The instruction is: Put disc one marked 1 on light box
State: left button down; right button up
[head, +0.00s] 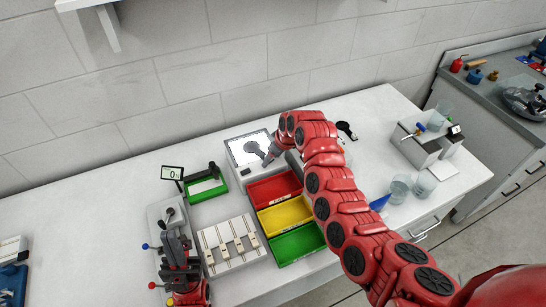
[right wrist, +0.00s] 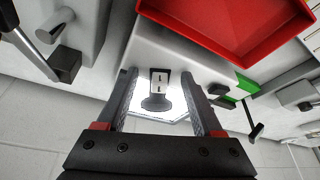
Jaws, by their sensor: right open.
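The light box (head: 232,152) stands against the back of the bench, its bright white panel lit. A dark grey disc (head: 252,147) with a short handle lies over the panel. In the right wrist view the disc (right wrist: 156,103) shows with a white label on its handle; the mark looks like a 1 but is too small to be sure. My right gripper (head: 268,153) is at the light box. In the right wrist view its fingers (right wrist: 160,100) are apart on either side of the disc, with gaps visible. My left gripper (head: 175,240) is over the left of the bench; its jaws are unclear.
Red (head: 272,190), yellow (head: 285,214) and green (head: 297,243) bins stand in front of the light box. A slotted rack (head: 230,245) and a green tray (head: 205,188) are left of them. A black paddle (head: 346,129) and beakers (head: 400,188) lie to the right.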

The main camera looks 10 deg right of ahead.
jog(key=shift+s+d+r+b, duration=0.1)
jog(key=shift+r+b, duration=0.25)
jog(key=shift+r, duration=0.1)
jog(key=p+v, duration=0.2)
jog(key=v, duration=1.4)
jog(key=shift+r, duration=0.2)
jog(key=shift+s+d, duration=0.15)
jog(key=shift+d, duration=0.05)
